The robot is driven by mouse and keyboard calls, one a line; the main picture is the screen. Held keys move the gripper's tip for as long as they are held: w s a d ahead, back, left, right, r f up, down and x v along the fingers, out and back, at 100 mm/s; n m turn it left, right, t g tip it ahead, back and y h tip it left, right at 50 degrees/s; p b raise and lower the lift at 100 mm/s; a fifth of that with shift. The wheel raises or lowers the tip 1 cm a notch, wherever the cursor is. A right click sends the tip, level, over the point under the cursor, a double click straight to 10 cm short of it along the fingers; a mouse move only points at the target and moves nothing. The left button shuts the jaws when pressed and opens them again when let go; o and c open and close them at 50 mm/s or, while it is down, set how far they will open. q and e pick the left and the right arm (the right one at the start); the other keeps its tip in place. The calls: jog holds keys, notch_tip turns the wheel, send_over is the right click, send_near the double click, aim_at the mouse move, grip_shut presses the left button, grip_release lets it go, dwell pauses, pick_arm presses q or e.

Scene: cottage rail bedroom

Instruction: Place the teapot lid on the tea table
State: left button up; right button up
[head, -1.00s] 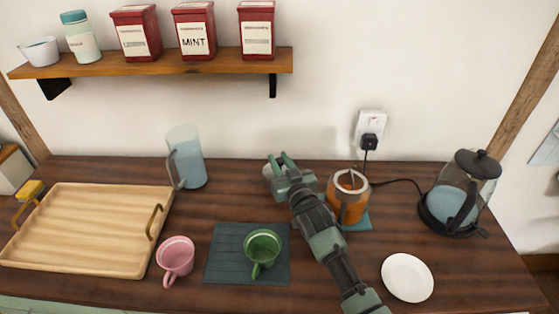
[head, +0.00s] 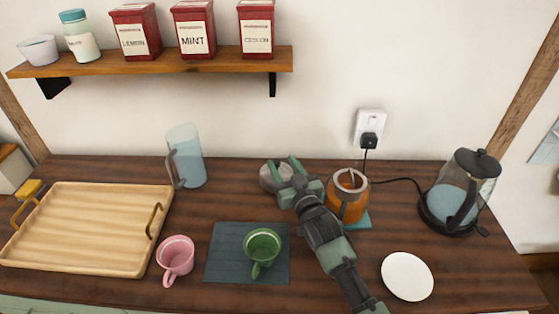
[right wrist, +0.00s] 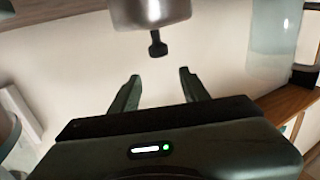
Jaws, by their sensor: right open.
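A grey metal piece (head: 272,178), which I take to be the teapot lid, is on the dark wooden tea table (head: 330,280) near its back edge, partly hidden by my right gripper. In the right wrist view the metal piece (right wrist: 150,12) is cut off at the top, and its black knob (right wrist: 157,43) points toward my fingers. My right gripper (head: 280,162) is open, with nothing between its fingers (right wrist: 158,85). The amber teapot (head: 348,200) stands uncovered on a teal mat just right of the gripper. My left gripper is out of view.
A glass pitcher (head: 188,158) stands to the left at the back. A green cup (head: 262,245) on a dark mat, a pink cup (head: 176,255) and a wooden tray (head: 85,235) are in front. A kettle (head: 462,192) and white plate (head: 408,277) are on the right.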

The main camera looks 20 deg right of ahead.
jog(key=s, duration=0.4)
jog(key=shift+s+d, duration=0.1)
jog(key=shift+d, duration=0.15)
